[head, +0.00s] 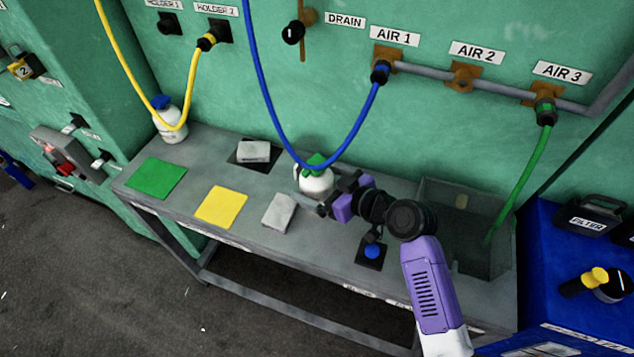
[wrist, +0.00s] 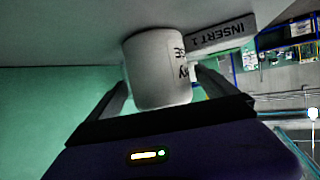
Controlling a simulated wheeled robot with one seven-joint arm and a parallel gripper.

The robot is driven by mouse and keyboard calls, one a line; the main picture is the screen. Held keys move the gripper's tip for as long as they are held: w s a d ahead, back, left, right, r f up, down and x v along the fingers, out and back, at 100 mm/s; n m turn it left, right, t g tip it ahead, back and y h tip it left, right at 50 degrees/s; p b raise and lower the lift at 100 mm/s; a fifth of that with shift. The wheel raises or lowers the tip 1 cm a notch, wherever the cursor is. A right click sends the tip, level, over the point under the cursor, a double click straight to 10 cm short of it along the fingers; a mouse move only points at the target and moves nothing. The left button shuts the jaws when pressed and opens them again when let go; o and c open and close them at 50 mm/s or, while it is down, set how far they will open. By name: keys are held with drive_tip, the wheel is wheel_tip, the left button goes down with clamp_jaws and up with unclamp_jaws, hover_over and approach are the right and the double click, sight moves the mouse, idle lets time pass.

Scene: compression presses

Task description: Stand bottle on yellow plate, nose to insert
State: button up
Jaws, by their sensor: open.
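A white bottle (head: 316,184) with a green top stands on the bench, right of the middle grey block. My gripper (head: 320,199) reaches it from the right, open, its fingers around the lower body. In the wrist view the bottle's white body (wrist: 157,75) is between the open fingers (wrist: 163,88), with part of its lettering showing. I cannot tell whether they touch it. Its top is out of that view. The yellow plate (head: 221,206) lies flat and empty to the left. A grey block (head: 279,212) lies between plate and bottle; a block marked INSERT 1 (wrist: 220,32) shows beside the bottle.
A second white bottle (head: 171,125) with a blue top stands at the back left. A green plate (head: 156,179) is bare. Another grey block (head: 254,150) sits on a black pad. A blue hose (head: 292,143) hangs near the green top. A clear bin (head: 462,225) stands right.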

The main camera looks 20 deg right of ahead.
drive_tip(key=shift+w+a+f, duration=0.1)
drive_tip(key=shift+w+f, duration=0.05)
drive_tip(key=shift+w, duration=0.05)
drive_tip(key=c, duration=1.6)
drive_tip(key=shift+c, duration=1.4)
